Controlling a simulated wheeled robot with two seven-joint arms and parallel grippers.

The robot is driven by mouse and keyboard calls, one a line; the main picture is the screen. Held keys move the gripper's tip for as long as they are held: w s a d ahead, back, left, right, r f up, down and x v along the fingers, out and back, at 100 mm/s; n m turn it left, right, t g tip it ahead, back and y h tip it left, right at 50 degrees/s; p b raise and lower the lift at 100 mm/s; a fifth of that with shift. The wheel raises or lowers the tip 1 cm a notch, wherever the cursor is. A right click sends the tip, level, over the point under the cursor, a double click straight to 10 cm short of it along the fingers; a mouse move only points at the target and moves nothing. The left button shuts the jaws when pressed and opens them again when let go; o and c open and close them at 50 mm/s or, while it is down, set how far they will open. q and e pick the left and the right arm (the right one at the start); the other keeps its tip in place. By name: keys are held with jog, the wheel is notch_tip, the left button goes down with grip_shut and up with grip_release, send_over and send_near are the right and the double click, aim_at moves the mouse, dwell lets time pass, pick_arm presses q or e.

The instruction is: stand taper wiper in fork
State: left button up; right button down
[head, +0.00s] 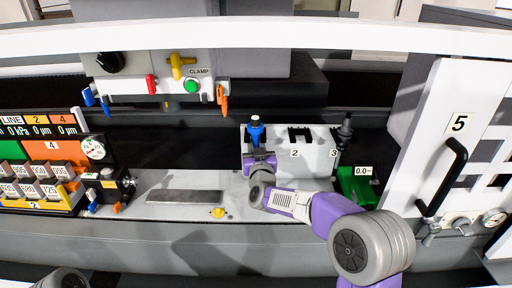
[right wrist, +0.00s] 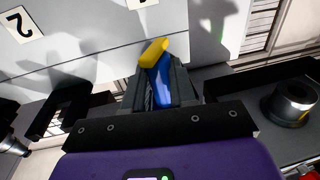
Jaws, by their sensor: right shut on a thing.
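The taper wiper (head: 255,132) is blue and stands roughly upright at the left end of the white fork panel (head: 318,158). In the right wrist view its blue body and a yellow end (right wrist: 153,52) show between the dark fingers. My right gripper (head: 260,158) is shut on it, at its lower part. The empty black fork above label 2 (head: 300,134) stands to its right, and it also shows in the right wrist view (right wrist: 62,108). Whether a fork lies around the wiper is hidden by my gripper. My left gripper is out of view.
A dark tool holder (head: 345,130) stands by label 3. A green box (head: 358,186) is right of the panel. A clamp unit (head: 190,87) with levers hangs behind. A grey bar (head: 186,196) and a yellow knob (head: 217,212) are on the ledge. A white door (head: 455,135) is at right.

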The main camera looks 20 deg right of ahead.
jog(key=shift+f+b, duration=0.7)
jog(key=c, duration=0.8)
grip_release()
jog(key=shift+c, duration=0.2)
jog(key=s+a, duration=0.1)
jog(key=s, duration=0.6)
jog(key=shift+s+f, duration=0.25)
jog(key=shift+a, duration=0.1)
